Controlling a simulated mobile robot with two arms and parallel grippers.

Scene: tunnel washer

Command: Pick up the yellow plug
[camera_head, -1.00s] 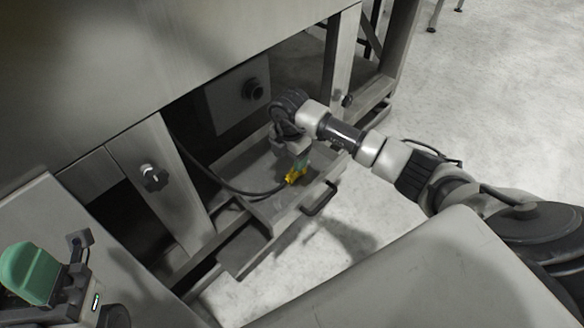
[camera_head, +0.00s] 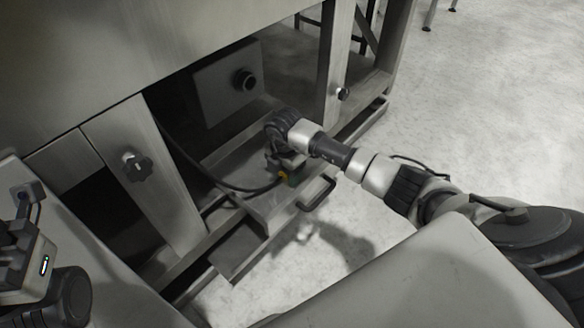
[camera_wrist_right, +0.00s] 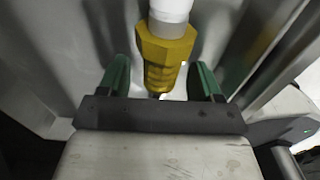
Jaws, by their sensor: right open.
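The yellow plug (camera_wrist_right: 165,55) is between the two green fingers of my right gripper (camera_wrist_right: 161,80) in the right wrist view, with visible gaps on both sides. A white piece joins its far end. My right gripper is open around the plug, low over the metal tray. Part of my left arm shows at the left edge; its fingers are out of view.
The metal tray (camera_head: 262,205) with a dark handle (camera_head: 318,193) lies under the machine frame. A dark cable (camera_head: 222,184) runs to the plug. A grey box with a round black fitting (camera_head: 244,80) is behind. The floor (camera_head: 480,130) to the right is clear.

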